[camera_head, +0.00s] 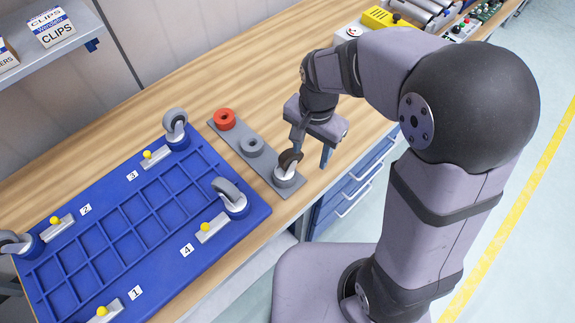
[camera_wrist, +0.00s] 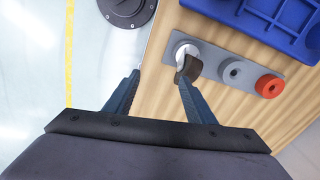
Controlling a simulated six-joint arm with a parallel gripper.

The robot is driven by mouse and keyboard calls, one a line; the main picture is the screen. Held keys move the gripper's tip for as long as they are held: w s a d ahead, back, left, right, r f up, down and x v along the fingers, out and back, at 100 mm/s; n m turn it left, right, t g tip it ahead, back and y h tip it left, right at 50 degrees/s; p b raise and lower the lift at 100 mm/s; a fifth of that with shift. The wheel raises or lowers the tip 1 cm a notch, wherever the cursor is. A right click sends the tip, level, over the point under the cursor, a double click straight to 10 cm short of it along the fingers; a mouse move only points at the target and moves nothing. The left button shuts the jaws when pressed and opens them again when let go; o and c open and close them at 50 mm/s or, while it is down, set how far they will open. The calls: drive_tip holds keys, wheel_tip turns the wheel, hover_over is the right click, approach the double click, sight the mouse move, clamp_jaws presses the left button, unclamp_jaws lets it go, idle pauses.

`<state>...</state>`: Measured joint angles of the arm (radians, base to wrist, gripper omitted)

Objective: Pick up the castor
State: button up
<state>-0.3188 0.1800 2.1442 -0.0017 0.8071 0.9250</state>
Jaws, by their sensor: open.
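A castor with a dark brown wheel and a pale grey base (camera_head: 286,178) stands upright at the near end of a grey holder strip (camera_head: 268,165). In the wrist view its wheel (camera_wrist: 193,69) and round base (camera_wrist: 186,50) show at the left end of the strip. My gripper (camera_head: 310,150) is open and empty, just above and to the right of the castor. In the wrist view, the right finger of my gripper (camera_wrist: 158,77) overlaps the wheel's lower edge. The castor is not between the fingers there. I cannot tell whether finger and wheel touch.
The strip also holds a grey ring (camera_head: 252,146) and a red ring (camera_head: 224,119). A blue tray (camera_head: 262,211) to the left carries grey-wheeled castors and yellow-knobbed latches at its corners. The bench edge and blue drawers (camera_head: 350,183) lie to the right. Bare wood (camera_head: 180,90) lies behind.

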sight(288, 156)
drive_tip(key=a, duration=0.1)
drive_tip(key=w+a+m, duration=0.1)
drive_tip(key=a, duration=0.1)
drive_tip(key=w+a+f+m, duration=0.1)
drive_tip(key=a, duration=0.1)
drive_tip(key=shift+f+b, duration=0.1)
drive_tip(key=shift+b, duration=0.2)
drive_tip(key=shift+a+f+m, duration=0.2)
drive_tip(key=shift+f+m, duration=0.05)
drive_tip(key=shift+m, duration=0.45)
drive_tip(key=shift+s+f, duration=0.1)
drive_tip(key=shift+f, duration=0.55)
drive_tip(key=shift+w+a+f+p, duration=0.15)
drive_tip(key=shift+f+p, duration=0.65)
drive_tip(key=shift+f, duration=0.75)
drive_tip(key=shift+w+d+f+p, duration=0.15)
drive_tip(key=shift+f+p, duration=0.65)
drive_tip(key=shift+f, duration=0.7)
drive_tip(key=shift+a, duration=0.1)
clamp_jaws()
